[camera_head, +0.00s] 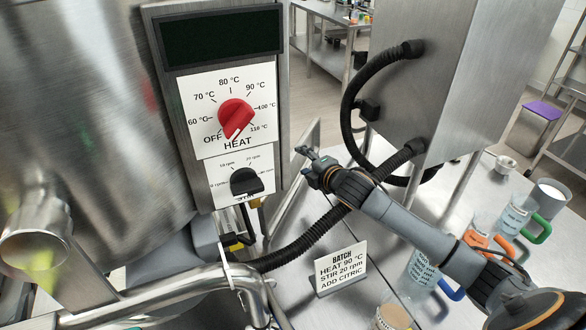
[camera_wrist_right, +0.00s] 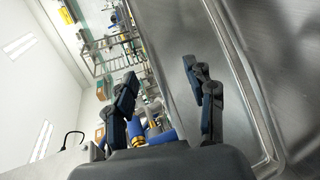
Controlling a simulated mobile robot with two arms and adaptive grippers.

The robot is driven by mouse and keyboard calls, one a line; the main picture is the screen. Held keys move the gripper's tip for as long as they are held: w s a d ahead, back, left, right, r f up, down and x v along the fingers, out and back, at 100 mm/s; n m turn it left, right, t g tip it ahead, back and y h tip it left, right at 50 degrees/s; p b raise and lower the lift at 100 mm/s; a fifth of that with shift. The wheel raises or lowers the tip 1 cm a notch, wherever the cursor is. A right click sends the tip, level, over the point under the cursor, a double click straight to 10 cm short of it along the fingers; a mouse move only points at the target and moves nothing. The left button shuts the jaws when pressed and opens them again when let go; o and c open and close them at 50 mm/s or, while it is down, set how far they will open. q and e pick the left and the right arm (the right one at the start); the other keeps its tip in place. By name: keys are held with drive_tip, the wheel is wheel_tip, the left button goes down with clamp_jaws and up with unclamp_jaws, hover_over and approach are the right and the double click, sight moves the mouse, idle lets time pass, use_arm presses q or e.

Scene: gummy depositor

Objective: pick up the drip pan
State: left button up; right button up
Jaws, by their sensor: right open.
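I cannot pick out the drip pan for certain in either view. A broad brushed-metal surface with a rounded rim (camera_wrist_right: 243,85) fills the right side of the right wrist view, close beside the fingers; I cannot tell whether it is the pan or part of a machine. My right gripper (camera_head: 304,163) is open and empty in the head view, between the kettle's control panel and the steel cabinet. Its two dark fingers (camera_wrist_right: 165,102) stand apart in the right wrist view, with nothing held between them. My left gripper is not in view.
The steel kettle (camera_head: 70,120) with its control panel (camera_head: 222,110) stands at left. A steel cabinet (camera_head: 445,75) with black hoses (camera_head: 300,245) is behind my right arm. A batch card (camera_head: 341,271) and handled jugs (camera_head: 515,218) crowd the steel table.

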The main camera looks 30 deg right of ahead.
drive_tip(key=p+x, duration=0.1)
drive_tip(key=x, duration=0.4)
drive_tip(key=shift+w+p, duration=0.1)
drive_tip(key=shift+p, duration=0.2)
drive_tip(key=c, duration=1.1)
drive_tip(key=shift+s, duration=0.2)
clamp_jaws()
